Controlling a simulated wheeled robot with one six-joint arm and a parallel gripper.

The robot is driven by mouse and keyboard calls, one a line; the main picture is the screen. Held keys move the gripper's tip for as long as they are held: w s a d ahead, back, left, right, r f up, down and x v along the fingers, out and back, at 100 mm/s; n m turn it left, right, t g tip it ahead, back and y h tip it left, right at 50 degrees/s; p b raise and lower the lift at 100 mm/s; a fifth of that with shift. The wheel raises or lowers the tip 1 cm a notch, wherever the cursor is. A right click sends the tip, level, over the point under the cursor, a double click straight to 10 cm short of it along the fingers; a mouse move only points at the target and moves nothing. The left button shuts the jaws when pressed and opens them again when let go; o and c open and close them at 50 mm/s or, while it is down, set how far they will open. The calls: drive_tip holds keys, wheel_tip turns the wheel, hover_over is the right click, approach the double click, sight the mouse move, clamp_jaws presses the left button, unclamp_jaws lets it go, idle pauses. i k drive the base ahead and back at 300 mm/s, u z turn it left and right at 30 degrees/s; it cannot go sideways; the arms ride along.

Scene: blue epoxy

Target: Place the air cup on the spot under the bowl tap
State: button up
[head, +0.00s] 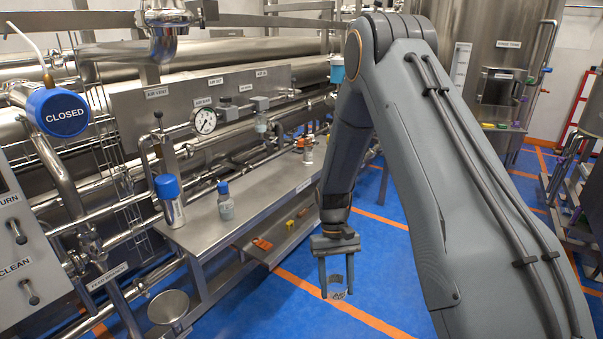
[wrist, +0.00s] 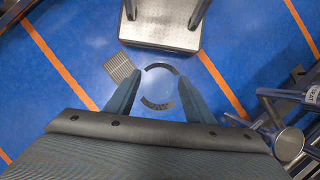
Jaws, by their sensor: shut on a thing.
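My gripper (head: 337,292) hangs fingers down in front of the steel bench, over the blue floor. It is shut on a small clear cup with dark lettering, the air cup (head: 338,294), held off the floor between the fingertips. In the wrist view my fingers (wrist: 157,98) stand on both sides of the see-through cup, whose dark curved markings (wrist: 157,105) show against the floor. I cannot pick out the bowl tap or the spot under it for certain in either view.
The steel bench (head: 215,235) carries a blue-lidded canister (head: 171,205) and a blue-capped bottle (head: 225,204). A gauge (head: 204,121) and pipes stand behind. A steel funnel (head: 168,307) is at lower left. A steel platform (wrist: 165,22) and floor grate (wrist: 122,66) show below my wrist.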

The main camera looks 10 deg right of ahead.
sight(273, 176)
drive_tip(key=z, duration=0.75)
drive_tip(key=i, duration=1.05)
drive_tip(key=u, duration=0.45)
drive_tip(key=i, duration=0.6)
drive_tip(key=u, duration=0.65)
